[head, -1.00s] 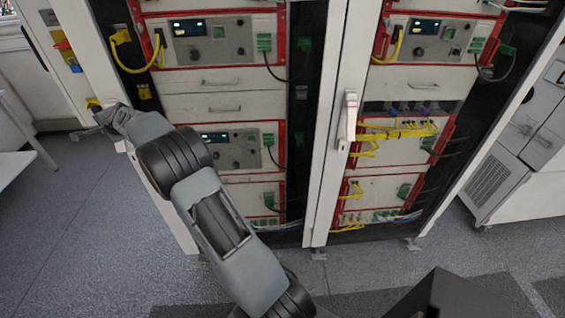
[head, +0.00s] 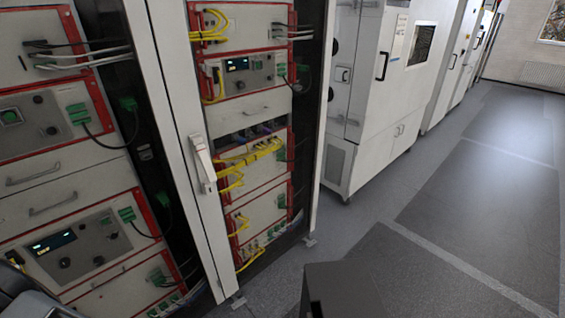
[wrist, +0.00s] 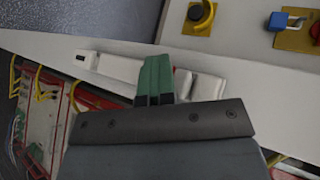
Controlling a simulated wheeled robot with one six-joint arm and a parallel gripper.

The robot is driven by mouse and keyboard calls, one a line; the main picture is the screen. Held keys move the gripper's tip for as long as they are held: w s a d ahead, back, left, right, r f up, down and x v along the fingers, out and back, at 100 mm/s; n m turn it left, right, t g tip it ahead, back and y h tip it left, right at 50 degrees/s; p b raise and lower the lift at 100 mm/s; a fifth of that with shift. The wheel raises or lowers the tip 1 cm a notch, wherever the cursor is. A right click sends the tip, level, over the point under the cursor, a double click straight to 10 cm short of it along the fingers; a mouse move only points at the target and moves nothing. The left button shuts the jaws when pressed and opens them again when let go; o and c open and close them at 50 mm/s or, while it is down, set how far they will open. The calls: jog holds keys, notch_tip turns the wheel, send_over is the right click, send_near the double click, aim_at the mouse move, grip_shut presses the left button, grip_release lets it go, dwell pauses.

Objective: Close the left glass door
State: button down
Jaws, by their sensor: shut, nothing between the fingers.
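My gripper (wrist: 156,62) shows in the wrist view with its green fingers shut and nothing between them. The fingers overlap a white door frame strip with a long white handle (wrist: 205,86); I cannot tell whether they touch it. This appears to be the left glass door's frame, seen close and tilted. The left door's outer edge is also out of that view. A white upright with a white handle (head: 203,160) stands between the cabinet's two bays.
The left bay's instruments (head: 68,250) and the right bay's yellow cables (head: 250,152) show in the head view. White chambers (head: 375,90) line the right side. The grey floor (head: 480,200) there is clear. A yellow-based knob (wrist: 200,16) and blue padlock (wrist: 283,21) are near my gripper.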

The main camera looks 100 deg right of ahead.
jog(key=shift+d+r, duration=0.65)
jog(key=shift+r, duration=0.15)
jog(key=s+a+r+p, duration=0.45)
jog(key=s+a, duration=0.35)
jog(key=a, duration=0.3)
jog(key=s+a+f+n+g+y+b, duration=0.1)
jog(key=s+a+f+n+g, duration=0.2)
jog(key=s+f+n+g, duration=0.6)
jog(key=s+d+r+n+t+h+b, duration=0.1)
jog(key=s+n, duration=0.7)
jog(key=s, duration=2.1)
jog(key=shift+v, duration=0.85)
jog(key=shift+w+d, duration=0.1)
jog(key=shift+d, duration=0.05)
